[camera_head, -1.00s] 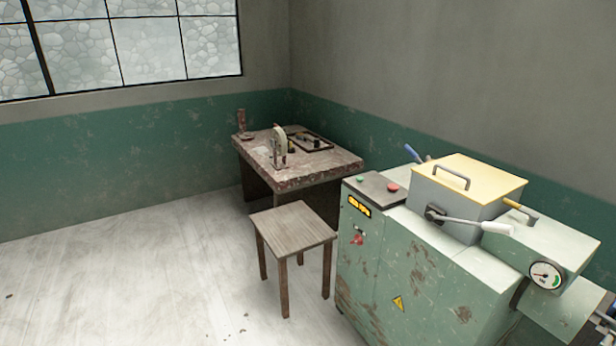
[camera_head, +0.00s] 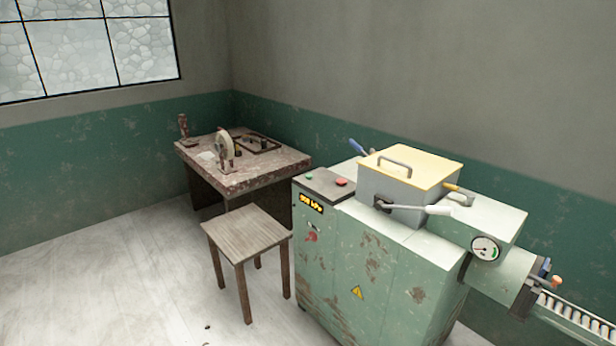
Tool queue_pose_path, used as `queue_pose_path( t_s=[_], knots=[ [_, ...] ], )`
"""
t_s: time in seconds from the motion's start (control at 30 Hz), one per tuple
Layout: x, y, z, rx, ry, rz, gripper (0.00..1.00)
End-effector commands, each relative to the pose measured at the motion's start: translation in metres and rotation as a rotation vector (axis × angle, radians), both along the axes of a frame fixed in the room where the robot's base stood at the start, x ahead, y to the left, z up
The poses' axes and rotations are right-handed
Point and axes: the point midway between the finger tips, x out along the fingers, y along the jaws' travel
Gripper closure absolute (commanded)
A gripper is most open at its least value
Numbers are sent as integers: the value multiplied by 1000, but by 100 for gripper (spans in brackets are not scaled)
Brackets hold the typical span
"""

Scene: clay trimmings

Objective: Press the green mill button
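The green mill button (camera_head: 308,178) is a small round button on the dark control panel (camera_head: 325,190) at the left end of the mill's top. A red button (camera_head: 341,182) sits to its right on the same panel. The mill (camera_head: 385,270) is a worn pale green machine with a yellow-lidded grey hopper (camera_head: 408,167) on top. Nothing covers the green button. My gripper is not in view.
A wooden stool (camera_head: 246,235) stands left of the mill, close to its front corner. A worn table (camera_head: 245,175) with tools stands behind it in the corner. A roller track (camera_head: 580,312) extends from the mill's right end. Floor (camera_head: 90,285) at left is clear.

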Motion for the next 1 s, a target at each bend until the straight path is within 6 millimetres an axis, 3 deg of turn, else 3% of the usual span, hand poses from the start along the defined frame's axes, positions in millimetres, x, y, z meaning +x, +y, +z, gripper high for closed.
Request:
queue_pose_path(
  t_s=[0.07, 0.2, 1.0],
  knots=[
    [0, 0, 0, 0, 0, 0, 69],
    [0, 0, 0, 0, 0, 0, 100],
    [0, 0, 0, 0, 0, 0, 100]
  ],
)
